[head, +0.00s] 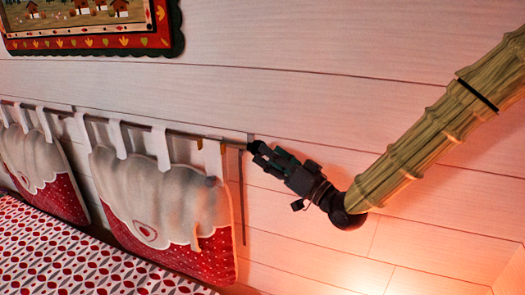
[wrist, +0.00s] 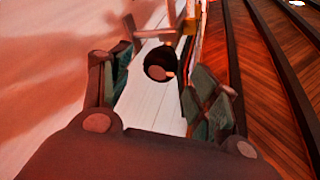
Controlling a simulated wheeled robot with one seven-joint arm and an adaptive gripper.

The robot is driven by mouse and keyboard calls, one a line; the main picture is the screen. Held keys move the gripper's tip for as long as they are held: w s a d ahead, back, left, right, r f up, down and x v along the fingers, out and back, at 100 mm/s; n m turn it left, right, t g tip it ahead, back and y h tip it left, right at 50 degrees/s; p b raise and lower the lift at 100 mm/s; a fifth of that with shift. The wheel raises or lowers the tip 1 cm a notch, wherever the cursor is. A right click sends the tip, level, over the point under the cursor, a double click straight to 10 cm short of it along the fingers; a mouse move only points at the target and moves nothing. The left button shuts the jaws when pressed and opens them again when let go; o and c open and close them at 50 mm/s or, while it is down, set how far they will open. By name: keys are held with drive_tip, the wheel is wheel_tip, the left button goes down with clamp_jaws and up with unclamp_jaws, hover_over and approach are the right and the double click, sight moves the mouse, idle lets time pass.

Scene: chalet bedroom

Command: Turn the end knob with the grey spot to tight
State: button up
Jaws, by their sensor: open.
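The end knob (wrist: 159,60) shows in the wrist view as a dark round knob at the end of the rail, with a paler round spot (wrist: 157,72) low on its face. In the head view the dark knob (head: 253,146) is at the rail's right end, partly covered by my gripper (head: 259,154). In the wrist view my gripper (wrist: 158,82) is open, with one green-padded finger to each side of the knob. The knob appears between or just beyond the fingertips. I see no finger clearly touching it, and the exact depth is hard to tell.
The rail (head: 186,133) runs along the white plank wall (head: 330,100). Red-and-cream cushions (head: 160,200) hang from it by tabs, the nearest left of my gripper. A patterned bed (head: 70,255) lies below, and a framed picture (head: 90,45) hangs above. The wall at right is clear.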

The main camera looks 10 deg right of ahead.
drive_tip(key=v, duration=0.7)
drive_tip(key=shift+s+d, duration=0.2)
drive_tip(key=shift+s, duration=0.05)
drive_tip(key=s+f+m+g+h+b, duration=0.1)
drive_tip(key=s+f+g+h, duration=0.15)
drive_tip(key=f, duration=0.95)
drive_tip(key=s+f+g+h, duration=0.1)
drive_tip(key=f+g+h, duration=0.15)
drive_tip(key=f, duration=0.95)
drive_tip(key=s+f+m+g+h+b, duration=0.1)
drive_tip(key=s+f+g+h, duration=0.15)
drive_tip(key=f, duration=0.95)
drive_tip(key=s+d+f+g+h+b, duration=0.1)
drive_tip(key=s+f+g+h, duration=0.3)
drive_tip(key=s+f, duration=1.8)
drive_tip(key=s+g+b, duration=0.1)
drive_tip(key=s+g, duration=0.3)
drive_tip(key=g, duration=0.1)
drive_tip(key=shift+s+f, duration=0.25)
drive_tip(key=shift+f, duration=0.05)
drive_tip(key=shift+d+g+h, duration=0.15)
drive_tip(key=shift+g+h, duration=0.1)
